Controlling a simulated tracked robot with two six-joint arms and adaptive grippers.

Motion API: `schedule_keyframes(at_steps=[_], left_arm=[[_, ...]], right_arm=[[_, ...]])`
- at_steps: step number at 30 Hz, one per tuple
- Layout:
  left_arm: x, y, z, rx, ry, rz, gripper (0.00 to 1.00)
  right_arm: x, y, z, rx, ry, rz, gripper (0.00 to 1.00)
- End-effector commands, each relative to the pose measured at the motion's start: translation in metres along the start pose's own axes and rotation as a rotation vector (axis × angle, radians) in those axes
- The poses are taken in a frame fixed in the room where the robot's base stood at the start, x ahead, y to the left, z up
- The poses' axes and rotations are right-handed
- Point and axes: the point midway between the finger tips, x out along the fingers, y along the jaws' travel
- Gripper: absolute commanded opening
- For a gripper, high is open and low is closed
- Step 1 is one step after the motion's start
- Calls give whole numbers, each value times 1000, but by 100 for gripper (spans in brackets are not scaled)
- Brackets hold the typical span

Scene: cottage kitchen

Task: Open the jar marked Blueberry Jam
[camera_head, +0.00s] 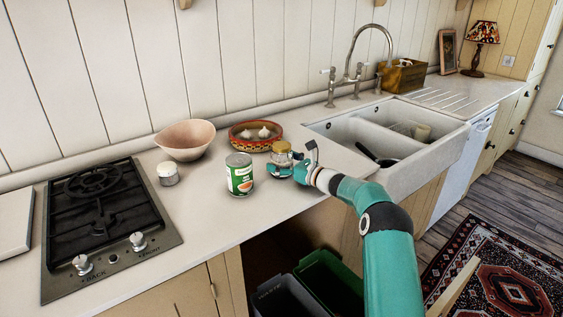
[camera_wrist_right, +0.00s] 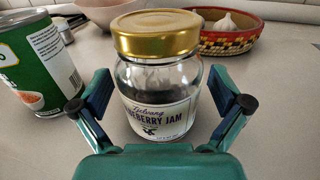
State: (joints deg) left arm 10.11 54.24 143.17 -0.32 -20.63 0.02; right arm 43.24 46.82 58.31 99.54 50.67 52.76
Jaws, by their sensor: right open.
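The Blueberry Jam jar (camera_wrist_right: 157,85) stands upright on the worktop in the right wrist view, a clear glass jar with a white label. Its gold lid (camera_wrist_right: 156,33) sits on top. The jar looks mostly clear inside. In the head view the jar (camera_head: 281,160) stands right of a green can. My right gripper (camera_wrist_right: 163,105) is open, with one finger on each side of the jar's lower body; I cannot tell whether either finger touches it. In the head view the right gripper (camera_head: 291,168) is at the jar's right side. My left gripper is not in view.
A green can (camera_head: 239,174) stands close left of the jar. A patterned basket with garlic (camera_head: 243,138) is behind it. A pink bowl (camera_head: 184,142), small white pot (camera_head: 168,174) and gas hob (camera_head: 100,217) are further left. The sink (camera_head: 352,132) is right.

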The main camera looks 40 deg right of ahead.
Motion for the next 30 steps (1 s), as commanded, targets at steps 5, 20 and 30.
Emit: schedule_keyframes(at_steps=[5,20,30], left_arm=[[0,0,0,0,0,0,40],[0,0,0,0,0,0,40],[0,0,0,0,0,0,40]], right_arm=[[0,0,0,-1,0,0,100],[1,1,1,-2,-2,2,28],[1,1,7,-4,-2,2,28]])
